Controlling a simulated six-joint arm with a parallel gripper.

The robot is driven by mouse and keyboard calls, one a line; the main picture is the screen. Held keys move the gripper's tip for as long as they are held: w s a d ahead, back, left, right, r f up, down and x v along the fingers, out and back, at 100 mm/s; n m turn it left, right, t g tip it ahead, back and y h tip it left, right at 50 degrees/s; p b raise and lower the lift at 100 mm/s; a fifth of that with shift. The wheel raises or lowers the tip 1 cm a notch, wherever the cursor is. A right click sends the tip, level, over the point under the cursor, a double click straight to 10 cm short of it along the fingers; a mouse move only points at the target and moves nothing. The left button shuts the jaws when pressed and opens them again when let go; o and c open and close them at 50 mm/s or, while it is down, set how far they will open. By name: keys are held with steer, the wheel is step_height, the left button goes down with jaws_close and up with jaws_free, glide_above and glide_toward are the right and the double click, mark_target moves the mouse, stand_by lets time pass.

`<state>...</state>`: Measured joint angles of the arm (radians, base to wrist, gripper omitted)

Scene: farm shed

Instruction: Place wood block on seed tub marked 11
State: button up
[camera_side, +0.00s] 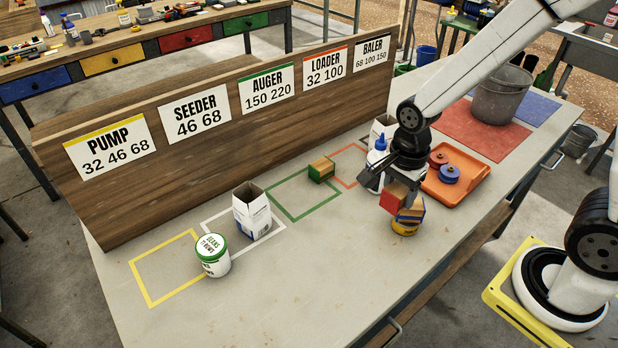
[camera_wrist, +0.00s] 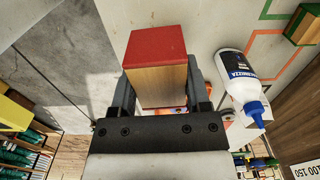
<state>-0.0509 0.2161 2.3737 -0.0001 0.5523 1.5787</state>
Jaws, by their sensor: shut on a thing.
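My gripper (camera_side: 403,184) is shut on a wood block with a red end (camera_side: 393,196). The same red-ended block fills the middle of the wrist view (camera_wrist: 158,70), between the two fingers. The seed tub (camera_side: 213,258), white with a green lid, stands upright at the front left, by the yellow outline. Its lid reads BEANS and a row number that looks like 11. Nothing is on the lid.
An open white carton (camera_side: 251,211) stands behind the tub. A green-ended wood block (camera_side: 321,170) lies by the green outline. A white bottle with a blue cap (camera_side: 377,168), an orange tray (camera_side: 466,184) with spools and a grey bucket (camera_side: 502,94) are near my arm. A sign board (camera_side: 215,165) lines the back.

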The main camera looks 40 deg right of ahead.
steer(key=w+a+r, duration=0.1)
steer(key=w+a, duration=0.1)
steer(key=a, duration=0.2)
steer(key=w+a+r, duration=0.1)
steer(key=w+a, duration=0.1)
steer(key=a, duration=0.2)
steer(key=w+a+r, duration=0.1)
steer(key=w+a, duration=0.1)
steer(key=a, duration=0.2)
steer(key=shift+w+a+r, duration=0.1)
steer(key=shift+r, duration=0.25)
steer(key=shift+m, duration=0.3)
steer(key=a+r, duration=0.1)
steer(key=a, duration=0.3)
steer(key=a+r, duration=0.1)
steer(key=a, duration=0.3)
steer(key=a+r, duration=0.1)
steer(key=a, duration=0.3)
steer(key=shift+w+a+r, duration=0.15)
steer(key=shift+r, duration=0.2)
steer(key=shift+a+r, duration=0.2)
steer(key=shift+a, duration=0.35)
glide_above(212, 245)
steer(key=f, duration=0.5)
steer(key=s+f, duration=0.1)
steer(key=f, duration=0.2)
steer(key=shift+d+f, duration=0.15)
steer(key=shift+d, duration=0.15)
steer(key=shift+w+a+f, duration=0.25)
steer(key=shift+w+f, duration=0.25)
